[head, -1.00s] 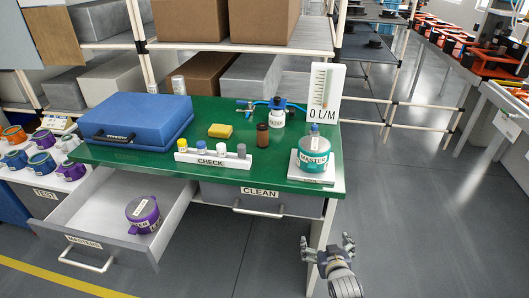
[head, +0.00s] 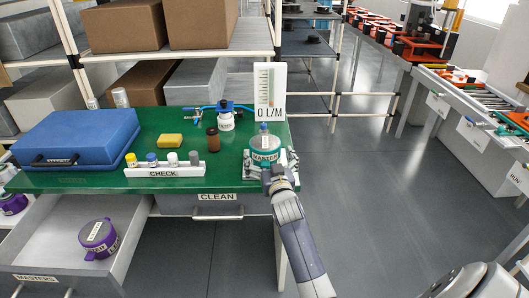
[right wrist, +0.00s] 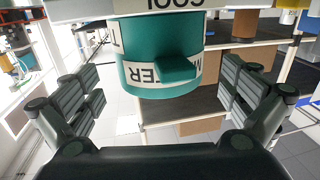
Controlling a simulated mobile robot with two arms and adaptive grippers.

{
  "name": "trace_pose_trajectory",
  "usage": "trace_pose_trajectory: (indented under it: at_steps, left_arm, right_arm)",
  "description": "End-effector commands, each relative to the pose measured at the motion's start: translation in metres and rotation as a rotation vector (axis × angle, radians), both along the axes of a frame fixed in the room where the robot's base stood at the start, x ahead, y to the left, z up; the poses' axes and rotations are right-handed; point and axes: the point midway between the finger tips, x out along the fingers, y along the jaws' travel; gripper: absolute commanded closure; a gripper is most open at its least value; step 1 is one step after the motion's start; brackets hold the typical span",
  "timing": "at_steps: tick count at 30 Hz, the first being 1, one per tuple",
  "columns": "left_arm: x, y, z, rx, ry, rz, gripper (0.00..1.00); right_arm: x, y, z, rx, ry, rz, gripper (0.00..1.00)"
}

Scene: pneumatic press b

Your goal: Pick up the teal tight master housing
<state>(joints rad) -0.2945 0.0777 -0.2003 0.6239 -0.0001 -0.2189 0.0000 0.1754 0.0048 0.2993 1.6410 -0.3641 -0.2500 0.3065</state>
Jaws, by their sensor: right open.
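The teal tight master housing (head: 266,143) stands upright on a pale stand at the right end of the green bench, with a white label band reading MASTER. My right gripper (head: 271,162) is at its near side, with fingers to the left and right of it. In the right wrist view the teal housing (right wrist: 160,62) fills the upper middle, between the spread fingers, with a visible gap on each side. My left gripper is not in view.
Behind the housing stands a white 0 L/M gauge panel (head: 270,92). Left of it are a brown bottle (head: 213,140), the CHECK rack (head: 165,170) and a blue case (head: 76,138). An open drawer (head: 38,245) holds a purple housing (head: 98,238). The floor at right is clear.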

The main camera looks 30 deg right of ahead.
Motion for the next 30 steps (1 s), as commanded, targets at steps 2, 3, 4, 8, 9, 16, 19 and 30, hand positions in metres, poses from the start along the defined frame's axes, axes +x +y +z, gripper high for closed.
trace_pose_trajectory:
  at_steps: [2,3,4,8,9,16,19,30]
  left_arm:
    - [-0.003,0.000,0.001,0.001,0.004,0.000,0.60]
    - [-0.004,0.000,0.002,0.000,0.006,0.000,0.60]
    - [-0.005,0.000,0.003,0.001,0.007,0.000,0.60]
    - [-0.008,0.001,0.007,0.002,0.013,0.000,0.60]
    - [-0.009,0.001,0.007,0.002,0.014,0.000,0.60]
    - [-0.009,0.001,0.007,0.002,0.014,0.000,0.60]
    - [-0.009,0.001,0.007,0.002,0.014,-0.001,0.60]
    - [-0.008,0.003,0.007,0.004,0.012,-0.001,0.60]
  right_arm:
    - [0.005,-0.002,0.001,0.000,0.000,0.000,0.00]
    - [0.009,-0.003,0.002,0.000,-0.001,0.000,0.00]
    - [0.012,-0.005,0.002,0.000,0.000,0.000,0.00]
    - [0.029,-0.012,0.004,0.000,-0.001,-0.001,0.00]
    - [0.033,-0.014,0.003,0.000,0.000,-0.001,0.00]
    - [0.048,-0.019,0.001,0.000,0.001,0.000,0.00]
    - [0.049,-0.020,0.001,0.000,0.001,0.000,0.00]
    - [0.048,-0.019,0.001,0.000,0.001,0.000,0.57]
